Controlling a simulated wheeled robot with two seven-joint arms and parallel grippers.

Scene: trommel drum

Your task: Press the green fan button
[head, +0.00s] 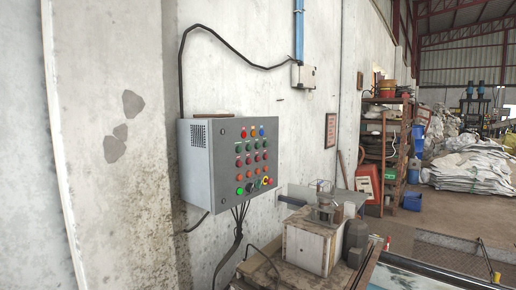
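A grey control box (221,168) is fixed to the concrete wall at the left centre of the head view. Its front carries rows of small coloured buttons and lamps, with orange and blue ones at the top and red and green ones below. A green button (239,190) sits at the lower left of the panel, and several other small green ones show higher up. The labels are too small to read, so I cannot tell which green button is the fan button. Neither of my grippers is in view.
A cluttered bench (305,247) with a small machine stands right of the box, below it. Black cables (239,225) hang under the box. A rusty shelf (393,150) and white sacks (475,170) stand farther back. Open floor (440,215) lies before the sacks.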

